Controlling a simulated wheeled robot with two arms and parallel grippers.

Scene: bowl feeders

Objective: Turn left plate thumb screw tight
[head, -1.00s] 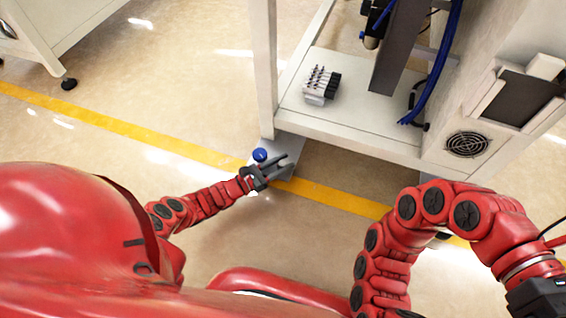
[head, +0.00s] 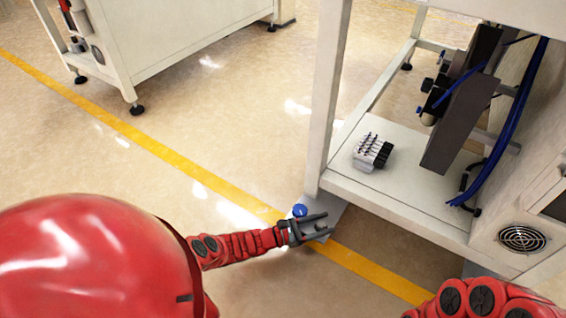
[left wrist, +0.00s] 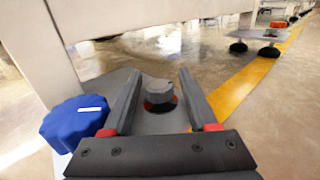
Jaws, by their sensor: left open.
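The blue thumb screw (head: 299,210) sits on a grey plate (head: 333,208) at the foot of the machine's near corner post. In the left wrist view the blue lobed knob (left wrist: 75,122) has a white mark on top and stands left of my fingers, outside them. My left gripper (head: 324,224) is open, low beside the plate. In the left wrist view its fingers (left wrist: 158,82) point ahead over the plate (left wrist: 125,78), with a dark grey bolt head (left wrist: 159,91) showing between them. Nothing is visibly held. My right gripper is out of view.
The machine's post (head: 327,100) rises right behind the plate. A shelf (head: 400,190) with a valve block (head: 372,152) is to the right. A yellow line (head: 150,145) crosses the floor. The floor at left is open, up to another white cabinet (head: 185,50).

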